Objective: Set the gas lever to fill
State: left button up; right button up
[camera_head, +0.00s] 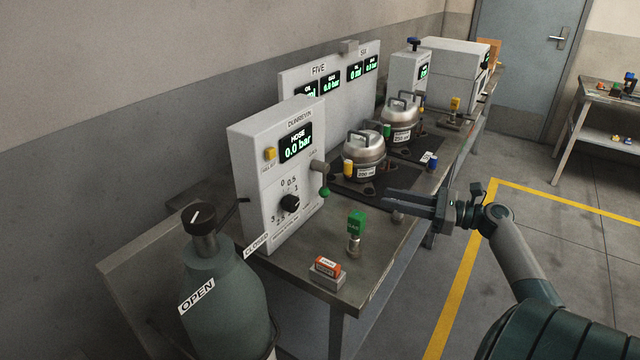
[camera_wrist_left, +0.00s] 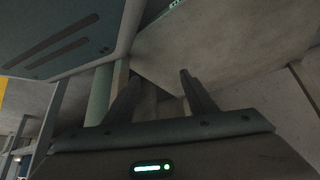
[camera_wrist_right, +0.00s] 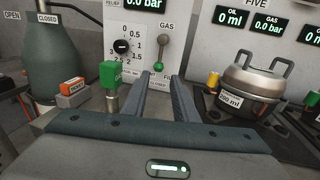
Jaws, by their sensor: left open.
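The gas lever (camera_head: 325,190) is on the right side of the grey Dunbrevin box's (camera_head: 262,205) front. It has a grey pivot and a green knob hanging below it. In the right wrist view the lever (camera_wrist_right: 161,55) stands below the GAS label, above a partly hidden label that seems to read FILL. My right gripper (camera_head: 388,200) is open and empty, to the right of the lever and apart from it. In the right wrist view its fingers (camera_wrist_right: 160,82) point towards the panel below the lever. My left gripper (camera_wrist_left: 158,85) is open and empty, seen only in its own wrist view.
A green-capped fitting (camera_head: 356,224) and a red-topped block (camera_head: 327,268) stand on the bench (camera_head: 372,266) in front of the box. A gas cylinder (camera_head: 222,290) stands at the left. The hose display reads 0.0 bar.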

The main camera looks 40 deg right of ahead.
pick_arm(q)
jog(key=s+a+f+g+p, duration=0.1)
jog(key=s+a+g+p, duration=0.1)
jog(key=s, duration=0.4)
jog(key=s+a+f+g+y+p, duration=0.1)
jog(key=s+a+f+p, duration=0.1)
jog(key=s, duration=0.5)
jog(key=shift+a+f+g, duration=0.15)
jog(key=shift+a+g, duration=0.25)
jog(key=shift+a, duration=0.35)
pick_arm(e)
jog(key=x, duration=1.7)
grip_shut()
pick_arm(q)
jog(key=shift+s, duration=0.75)
jog(key=shift+w, duration=0.1)
